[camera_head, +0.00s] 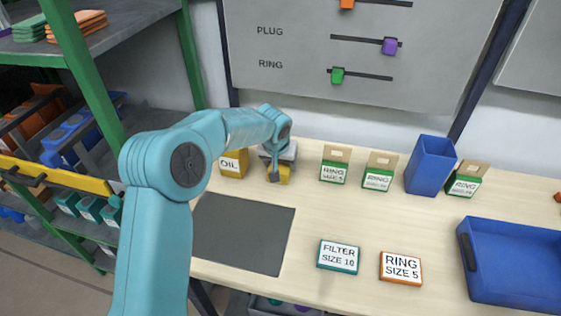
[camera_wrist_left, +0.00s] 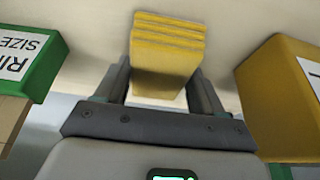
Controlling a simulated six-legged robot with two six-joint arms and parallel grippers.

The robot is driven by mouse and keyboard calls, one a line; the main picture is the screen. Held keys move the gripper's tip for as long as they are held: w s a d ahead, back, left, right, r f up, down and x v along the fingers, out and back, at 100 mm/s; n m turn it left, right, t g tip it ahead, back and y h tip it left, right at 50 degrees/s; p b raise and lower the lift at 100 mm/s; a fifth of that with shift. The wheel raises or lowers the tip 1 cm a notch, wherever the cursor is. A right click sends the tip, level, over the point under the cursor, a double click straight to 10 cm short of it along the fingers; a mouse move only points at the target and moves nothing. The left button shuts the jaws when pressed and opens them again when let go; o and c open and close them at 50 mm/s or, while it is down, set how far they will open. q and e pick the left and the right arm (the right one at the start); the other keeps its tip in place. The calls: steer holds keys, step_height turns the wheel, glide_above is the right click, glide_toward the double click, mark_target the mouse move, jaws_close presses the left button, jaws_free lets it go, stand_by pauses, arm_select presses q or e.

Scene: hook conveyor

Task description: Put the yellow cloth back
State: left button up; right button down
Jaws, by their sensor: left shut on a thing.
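The yellow cloth (camera_wrist_left: 167,62) is a folded stack of several layers, between the two fingers of my left gripper (camera_wrist_left: 162,85) in the left wrist view. The gripper is shut on it. In the head view the cloth (camera_head: 284,177) shows below the left gripper (camera_head: 278,172), at the back of the light wooden table (camera_head: 310,215), right of the yellow oil box. I cannot tell whether the cloth touches the table. My right gripper is not in view.
The yellow oil box (camera_head: 233,164) stands close left of the gripper. A green ring box (camera_head: 333,172) stands to its right. A dark mat (camera_head: 243,234) lies in front. A blue bin (camera_head: 430,165) and blue tray (camera_head: 515,262) are at right. Folded cloths (camera_head: 78,24) lie on the shelf upper left.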

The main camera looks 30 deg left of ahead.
arm_select(q)
steer(key=shift+f, duration=0.2)
steer(key=o, duration=1)
steer(key=shift+r, duration=0.1)
steer(key=shift+r, duration=0.25)
steer(key=v, duration=1.1)
steer(key=shift+r, duration=0.35)
steer(key=shift+s, duration=0.15)
